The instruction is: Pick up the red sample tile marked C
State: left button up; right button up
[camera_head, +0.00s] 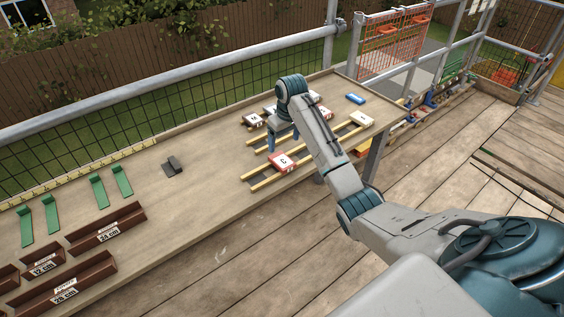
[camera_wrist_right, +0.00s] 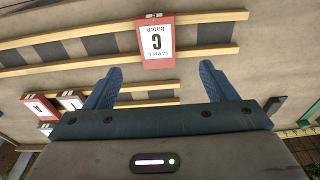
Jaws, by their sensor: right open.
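The red sample tile marked C (camera_head: 284,162) lies across pale wooden battens (camera_head: 264,184) on the workbench, with a white label on its face. It also shows in the right wrist view (camera_wrist_right: 157,62), just ahead of the fingertips and centred between them. My right gripper (camera_head: 283,141) is open and empty, with its blue fingers pointing down beside the tile on its far side. In the wrist view the open fingers (camera_wrist_right: 158,78) stand apart, and neither appears to be on the tile. My left gripper is out of view.
Other labelled tiles (camera_head: 254,120) lie beyond the gripper, partly hidden by my arm. Brown labelled boxes (camera_head: 106,234) and green pieces (camera_head: 122,181) stand left. Bench (camera_head: 205,190) between is mostly clear.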

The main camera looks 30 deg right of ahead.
send_over(282, 160)
jog(key=s, duration=0.1)
jog(key=f, duration=0.4)
jog(key=shift+s+a+f+p, duration=0.1)
jog(key=shift+s+a+p, duration=0.15)
jog(key=shift+p, duration=0.1)
jog(key=f+p, duration=0.1)
jog(key=f, duration=0.3)
jog(key=shift+w+d+p, duration=0.2)
jog(key=shift+w+p, duration=0.15)
jog(key=shift+w, duration=0.05)
jog(key=shift+w+f, duration=0.1)
jog(key=shift+f, duration=0.5)
jog(key=c, duration=1.2)
jog(key=shift+o, duration=0.2)
jog(key=shift+r, duration=0.1)
